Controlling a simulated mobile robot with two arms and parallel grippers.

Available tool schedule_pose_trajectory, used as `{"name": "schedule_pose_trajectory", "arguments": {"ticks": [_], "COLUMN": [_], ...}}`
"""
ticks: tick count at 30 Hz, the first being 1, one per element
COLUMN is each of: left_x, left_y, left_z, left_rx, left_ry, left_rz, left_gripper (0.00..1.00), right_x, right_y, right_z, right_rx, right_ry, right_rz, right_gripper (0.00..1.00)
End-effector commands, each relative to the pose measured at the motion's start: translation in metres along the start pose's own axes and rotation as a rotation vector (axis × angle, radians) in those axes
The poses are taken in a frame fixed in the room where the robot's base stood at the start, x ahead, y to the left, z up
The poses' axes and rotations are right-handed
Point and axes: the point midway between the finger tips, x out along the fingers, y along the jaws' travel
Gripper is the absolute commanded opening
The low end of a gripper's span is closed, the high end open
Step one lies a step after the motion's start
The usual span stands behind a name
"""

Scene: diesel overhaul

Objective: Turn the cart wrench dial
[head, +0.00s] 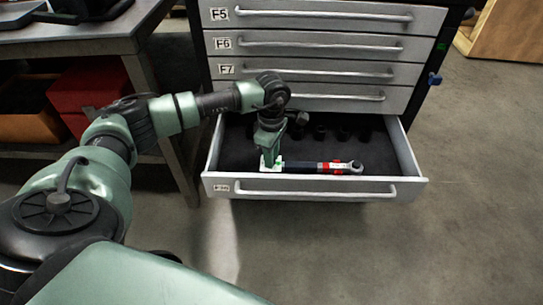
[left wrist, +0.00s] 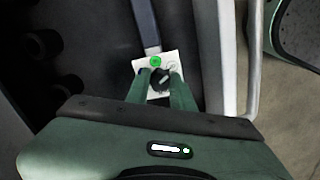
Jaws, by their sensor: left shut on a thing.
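The cart wrench (head: 303,167) lies in the open bottom drawer, along its front wall. It has a dark handle, a red band and a ratchet head at the right end. At its left end is a white block, and the left wrist view shows this block (left wrist: 142,64) with a green spot and a black dial (left wrist: 160,79). My left gripper (head: 268,162) reaches down into the drawer at that end. In the left wrist view the fingers (left wrist: 160,84) are shut on the dial, one on each side. My right gripper is in neither view.
The open drawer (head: 212,160) holds several dark sockets (head: 320,132) along its back. Closed drawers with bar handles (head: 310,72) rise above it. A workbench (head: 70,38) with red and orange bins (head: 85,92) stands at the left. The floor (head: 460,220) at the right is clear.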

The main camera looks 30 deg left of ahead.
Motion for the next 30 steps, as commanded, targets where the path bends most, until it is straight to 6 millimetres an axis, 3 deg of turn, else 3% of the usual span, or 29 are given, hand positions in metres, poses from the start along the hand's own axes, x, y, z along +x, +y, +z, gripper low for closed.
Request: {"name": "schedule_pose_trajectory", "arguments": {"ticks": [14,15,17,26,30], "left_x": [-0.001,-0.001,-0.001,-0.001,-0.011], "left_y": [0.001,0.001,0.001,0.0,0.001], "left_z": [0.001,0.001,0.001,0.0,0.0], "left_rx": [0.017,0.016,0.016,0.016,0.015], "left_ry": [-0.002,-0.002,-0.002,-0.001,0.0], "left_rz": [0.002,0.002,0.002,0.001,0.003], "left_gripper": [0.0,0.26,0.42,0.45,0.45], "right_x": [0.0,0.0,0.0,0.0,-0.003], "right_y": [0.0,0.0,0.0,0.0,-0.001], "right_z": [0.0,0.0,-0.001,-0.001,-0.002], "right_rx": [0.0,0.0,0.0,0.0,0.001], "right_ry": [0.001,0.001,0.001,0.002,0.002], "right_rz": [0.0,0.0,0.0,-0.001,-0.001], "right_gripper": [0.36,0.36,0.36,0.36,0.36]}}
